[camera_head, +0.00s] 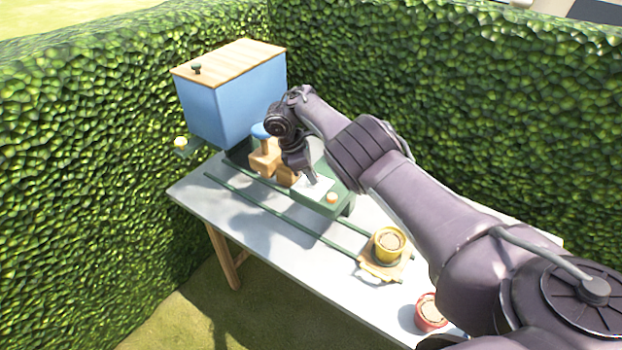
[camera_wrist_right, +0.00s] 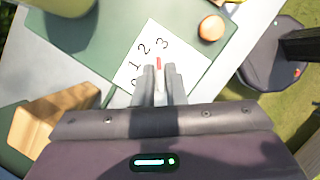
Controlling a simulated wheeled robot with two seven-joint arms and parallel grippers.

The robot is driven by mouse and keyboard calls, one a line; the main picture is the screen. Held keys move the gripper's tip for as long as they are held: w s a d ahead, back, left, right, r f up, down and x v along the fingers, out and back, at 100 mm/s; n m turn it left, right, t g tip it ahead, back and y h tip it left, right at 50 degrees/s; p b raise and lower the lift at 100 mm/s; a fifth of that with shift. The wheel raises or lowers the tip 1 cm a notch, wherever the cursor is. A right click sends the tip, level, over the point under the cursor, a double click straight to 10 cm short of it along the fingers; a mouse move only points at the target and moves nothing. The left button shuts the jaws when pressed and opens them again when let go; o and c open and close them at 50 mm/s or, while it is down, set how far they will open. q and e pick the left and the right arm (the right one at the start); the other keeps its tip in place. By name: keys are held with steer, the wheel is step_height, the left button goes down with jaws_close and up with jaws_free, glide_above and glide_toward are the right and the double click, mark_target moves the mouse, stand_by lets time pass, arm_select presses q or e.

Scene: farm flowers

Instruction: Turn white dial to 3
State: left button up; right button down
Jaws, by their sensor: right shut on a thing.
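The white number panel (camera_wrist_right: 190,62) lies on a green board in the right wrist view, with 1, 2 and 3 printed in an arc and another digit partly hidden. It also shows in the head view (camera_head: 322,187). My right gripper (camera_wrist_right: 159,75) is over the panel, its fingers pointing down and shut on the white dial. The dial is mostly hidden between the fingers. Its red mark (camera_wrist_right: 158,63) shows just beyond the fingertips and points up, close to the 3. In the head view my right gripper (camera_head: 311,181) reaches the panel from above. My left gripper is not in view.
An orange button (camera_head: 331,197) sits beside the panel. Wooden blocks with a blue top (camera_head: 262,131) and a blue box (camera_head: 220,105) stand behind. A yellow pot (camera_head: 389,244) and a red pot (camera_head: 430,313) are toward the front right of the grey table (camera_head: 235,212). Hedges close in behind.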

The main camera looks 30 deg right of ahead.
steer(key=shift+m, duration=0.8)
steer(key=shift+w+r+g+y, duration=0.1)
steer(key=shift+g+y, duration=0.2)
steer(key=c, duration=1.5)
jaws_free()
steer(key=p+v, duration=0.3)
steer(key=v, duration=0.4)
steer(key=shift+a+r, duration=0.15)
steer(key=shift+r, duration=0.2)
steer(key=shift+f, duration=0.1)
